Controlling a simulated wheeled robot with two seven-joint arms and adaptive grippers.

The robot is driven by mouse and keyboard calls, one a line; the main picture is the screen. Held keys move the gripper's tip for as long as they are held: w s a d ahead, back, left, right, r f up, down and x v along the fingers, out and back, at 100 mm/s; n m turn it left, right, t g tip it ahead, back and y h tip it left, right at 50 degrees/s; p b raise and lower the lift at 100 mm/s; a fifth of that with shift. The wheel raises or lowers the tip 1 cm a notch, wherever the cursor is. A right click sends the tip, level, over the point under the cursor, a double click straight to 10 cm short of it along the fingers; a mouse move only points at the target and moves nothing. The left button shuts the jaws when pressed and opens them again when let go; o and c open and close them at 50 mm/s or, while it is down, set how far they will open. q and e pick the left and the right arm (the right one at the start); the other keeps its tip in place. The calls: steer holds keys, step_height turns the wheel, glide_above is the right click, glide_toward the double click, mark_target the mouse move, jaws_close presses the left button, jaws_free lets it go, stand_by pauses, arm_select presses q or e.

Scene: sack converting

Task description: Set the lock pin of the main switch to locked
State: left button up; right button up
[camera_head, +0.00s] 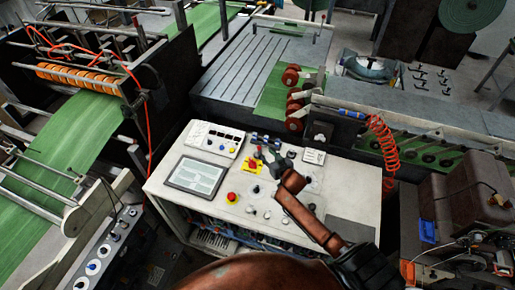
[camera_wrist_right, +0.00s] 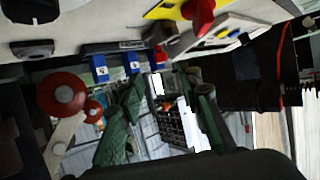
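The main switch, a yellow plate with a red handle (camera_head: 253,164), sits on the top of the pale control cabinet (camera_head: 345,178). In the right wrist view its red knob (camera_wrist_right: 200,12) shows at the top edge, cut off by the frame. I cannot clearly make out the lock pin or its position. My right gripper (camera_head: 268,162) is over the panel, close beside the switch on its right. In the right wrist view its two dark green fingers (camera_wrist_right: 165,105) stand apart with nothing seen between them. Contact with the switch cannot be told. My left gripper is out of view.
Blue parts (camera_wrist_right: 132,63) stand behind the switch. Dark red rollers (camera_head: 293,100) and a coiled orange hose (camera_head: 381,140) are beyond the cabinet.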

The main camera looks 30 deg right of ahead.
mark_target(259, 147)
steer(key=x, duration=0.7)
steer(key=shift+a, duration=0.2)
steer(key=shift+c, duration=0.7)
jaws_close()
